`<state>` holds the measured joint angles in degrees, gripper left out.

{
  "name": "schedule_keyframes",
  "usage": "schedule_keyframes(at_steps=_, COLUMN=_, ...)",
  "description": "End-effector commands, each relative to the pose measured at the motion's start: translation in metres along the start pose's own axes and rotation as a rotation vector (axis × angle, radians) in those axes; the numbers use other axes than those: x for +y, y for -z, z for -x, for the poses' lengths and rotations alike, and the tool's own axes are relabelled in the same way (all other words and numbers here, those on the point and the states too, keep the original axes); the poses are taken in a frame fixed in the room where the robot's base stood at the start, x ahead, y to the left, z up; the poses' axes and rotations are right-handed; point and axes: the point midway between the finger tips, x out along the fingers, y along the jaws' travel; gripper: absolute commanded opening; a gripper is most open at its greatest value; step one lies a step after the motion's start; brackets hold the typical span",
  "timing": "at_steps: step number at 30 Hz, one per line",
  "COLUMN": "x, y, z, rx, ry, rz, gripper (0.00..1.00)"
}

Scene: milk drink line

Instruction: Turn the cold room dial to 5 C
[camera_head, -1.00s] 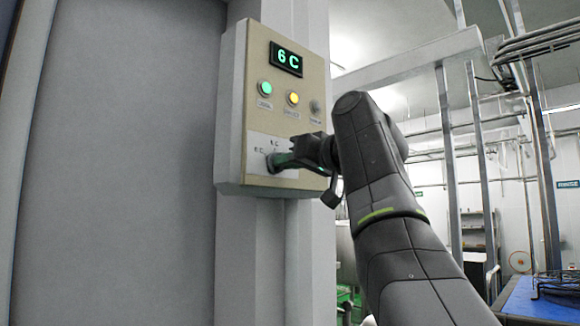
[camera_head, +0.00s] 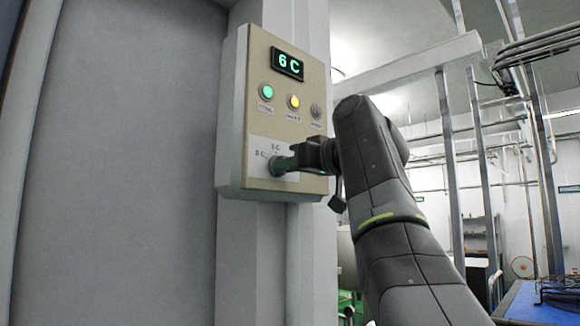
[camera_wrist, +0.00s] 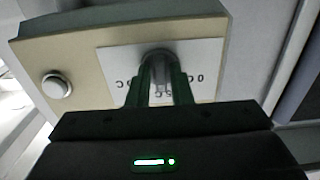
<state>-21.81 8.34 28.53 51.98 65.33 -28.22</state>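The cold room control panel (camera_head: 262,125) is a beige-fronted box on the grey wall. Its display (camera_head: 287,63) reads 6 C in green. The dial sits on a white label plate (camera_head: 257,146) low on the panel, with small temperature marks around it. In the head view my gripper (camera_head: 274,165) covers most of the dial. In the wrist view the dark, rounded dial (camera_wrist: 158,57) shows between the two green fingertips (camera_wrist: 160,75), which appear closed on its sides. Marks on the plate show on both sides of the fingers.
A blue table (camera_head: 530,305) stands at the far right.

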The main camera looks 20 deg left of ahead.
Motion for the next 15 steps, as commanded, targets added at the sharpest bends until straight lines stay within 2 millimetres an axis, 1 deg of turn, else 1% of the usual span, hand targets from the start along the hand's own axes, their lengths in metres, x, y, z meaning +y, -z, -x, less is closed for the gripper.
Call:
schedule_keyframes(at_steps=1, x=0.0001, y=-0.0001, z=0.0000, rx=0.000, ry=0.000, rz=0.000, gripper=0.29)
schedule_keyframes(at_steps=2, x=0.0001, y=0.0000, z=0.0000, rx=0.000, ry=0.000, rz=0.000, gripper=0.34)
schedule_keyframes(at_steps=11, x=0.0001, y=0.0003, z=0.0010, rx=0.002, ry=-0.001, rz=0.000, gripper=0.34)
schedule_keyframes(at_steps=15, x=0.0006, y=-0.0001, z=0.0098, rx=0.003, ry=-0.003, rz=0.000, gripper=0.34)
